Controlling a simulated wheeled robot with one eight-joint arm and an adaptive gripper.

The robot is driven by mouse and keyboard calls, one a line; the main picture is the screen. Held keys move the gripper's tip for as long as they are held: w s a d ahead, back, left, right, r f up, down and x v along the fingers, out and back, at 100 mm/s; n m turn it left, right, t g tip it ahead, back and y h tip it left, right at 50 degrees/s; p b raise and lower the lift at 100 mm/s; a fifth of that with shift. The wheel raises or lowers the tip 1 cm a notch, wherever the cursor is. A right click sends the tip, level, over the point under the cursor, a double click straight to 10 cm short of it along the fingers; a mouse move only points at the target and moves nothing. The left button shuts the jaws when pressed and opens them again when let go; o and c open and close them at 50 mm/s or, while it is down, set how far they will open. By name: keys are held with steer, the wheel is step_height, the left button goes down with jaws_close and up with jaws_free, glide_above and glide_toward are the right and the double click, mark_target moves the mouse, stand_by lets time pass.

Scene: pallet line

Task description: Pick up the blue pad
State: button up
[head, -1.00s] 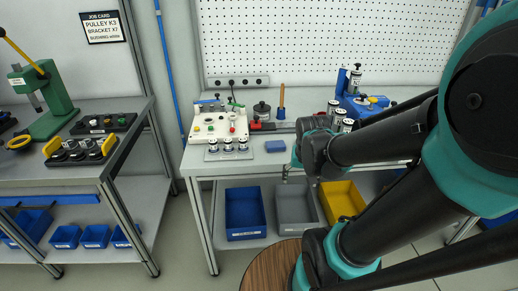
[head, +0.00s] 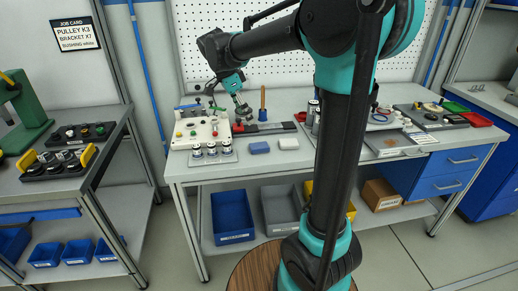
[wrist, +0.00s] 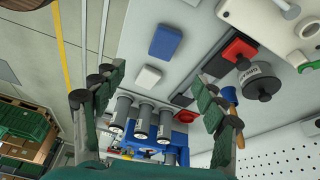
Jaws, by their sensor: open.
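The blue pad (head: 259,147) lies flat on the white bench top, right of the row of small cylinders at the board's front edge. In the wrist view the blue pad (wrist: 165,41) shows whole, beyond the fingertips at the upper middle. A white pad (head: 288,143) lies just to its right; it also shows in the wrist view (wrist: 147,78). My gripper (head: 243,110) is above the back of the bench, near the board's right side, behind and above the blue pad. In the wrist view its fingers (wrist: 158,100) are wide apart, with nothing held between them.
The test board (head: 200,129) stands left of the blue pad. A red-and-black block (head: 264,127) and an upright wooden-handled tool (head: 263,103) are behind it. Several cylinders stand farther right, partly behind my arm. Bins (head: 232,214) sit on the shelf below. The bench front near the pads is clear.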

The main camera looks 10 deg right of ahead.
steer(key=w+a+r+m, duration=0.1)
steer(key=a+r, duration=0.1)
glide_toward(259, 145)
steer(key=f, duration=0.2)
steer(key=shift+d+f+m+h, duration=0.3)
steer(key=shift+d+f, duration=0.05)
steer(key=shift+d, duration=0.05)
steer(key=shift+x, duration=2.85)
steer(key=shift+s+a, duration=0.1)
steer(key=shift+s, duration=0.05)
steer(key=shift+c, duration=0.3)
steer(key=c, duration=1)
